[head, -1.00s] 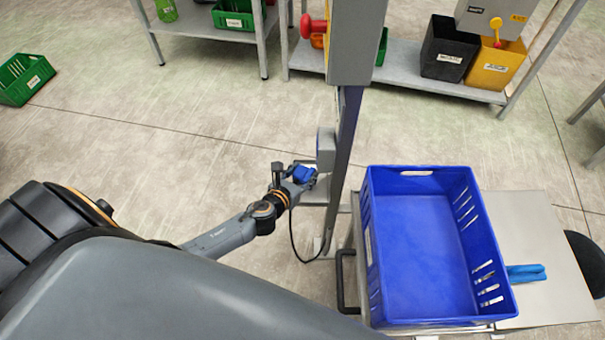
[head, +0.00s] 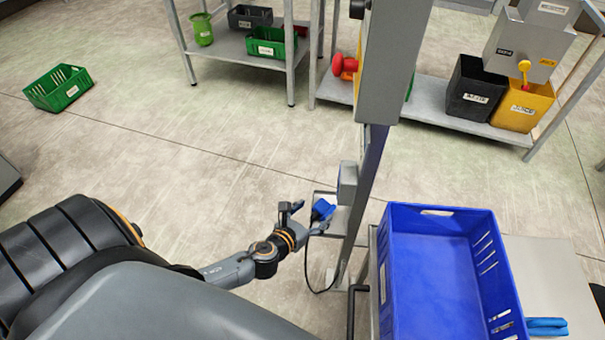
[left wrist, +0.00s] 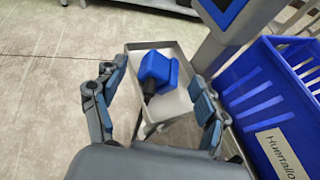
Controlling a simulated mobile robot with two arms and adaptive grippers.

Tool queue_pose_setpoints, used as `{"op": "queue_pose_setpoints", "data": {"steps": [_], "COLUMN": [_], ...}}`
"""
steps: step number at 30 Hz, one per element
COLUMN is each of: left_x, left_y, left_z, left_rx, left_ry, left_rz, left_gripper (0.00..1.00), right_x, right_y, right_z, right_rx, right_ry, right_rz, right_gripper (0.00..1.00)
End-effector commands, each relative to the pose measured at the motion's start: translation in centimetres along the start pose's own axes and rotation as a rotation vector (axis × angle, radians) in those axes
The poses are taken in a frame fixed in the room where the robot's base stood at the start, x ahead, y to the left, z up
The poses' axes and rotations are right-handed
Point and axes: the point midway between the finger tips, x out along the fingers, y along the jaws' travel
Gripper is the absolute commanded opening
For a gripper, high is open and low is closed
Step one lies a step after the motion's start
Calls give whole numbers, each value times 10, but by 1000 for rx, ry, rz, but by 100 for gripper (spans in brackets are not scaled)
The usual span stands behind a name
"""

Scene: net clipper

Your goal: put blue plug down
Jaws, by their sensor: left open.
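The blue plug (head: 322,211) lies on a small grey tray (head: 338,227) fixed to the column. In the left wrist view the blue plug (left wrist: 158,68) rests inside the tray (left wrist: 185,57), with a dark cable end toward me. My left gripper (head: 305,214) is close to the tray. In the left wrist view its fingers (left wrist: 153,95) are spread wide on both sides of the plug, with visible gaps. The gripper is open and empty. My right gripper is in neither view.
A large blue crate (head: 435,212) stands right of the column (head: 368,170) on a light table (head: 555,265). Blue gloves (head: 546,326) lie there. A black cable (head: 308,270) hangs below the tray. A green crate (head: 58,87) sits on the floor; shelves stand behind.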

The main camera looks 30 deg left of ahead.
Motion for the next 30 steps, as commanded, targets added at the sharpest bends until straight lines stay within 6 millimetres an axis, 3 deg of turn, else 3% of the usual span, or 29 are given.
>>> {"op": "queue_pose_setpoints", "data": {"steps": [3, 9, 19, 22, 23, 26, 30], "left_x": [-27, -55, -64, -61, -60, -54, -60], "left_y": [0, 0, 0, 3, 5, 18, 37], "left_z": [-1, 0, 0, -11, -19, -67, -175], "left_rx": [0, 0, -2, -44, -81, -293, -817], "left_ry": [2, 0, -1, 22, 39, 135, 315], "left_rz": [-2, -1, 0, 9, 17, 70, 251], "left_gripper": [73, 73, 73, 73, 73, 73, 73], "right_x": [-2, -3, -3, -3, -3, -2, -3], "right_y": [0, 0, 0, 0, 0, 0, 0], "right_z": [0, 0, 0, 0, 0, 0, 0], "right_rx": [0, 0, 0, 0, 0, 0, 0], "right_ry": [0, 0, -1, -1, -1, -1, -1], "right_rz": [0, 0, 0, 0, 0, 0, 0], "right_gripper": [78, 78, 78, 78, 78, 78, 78]}}
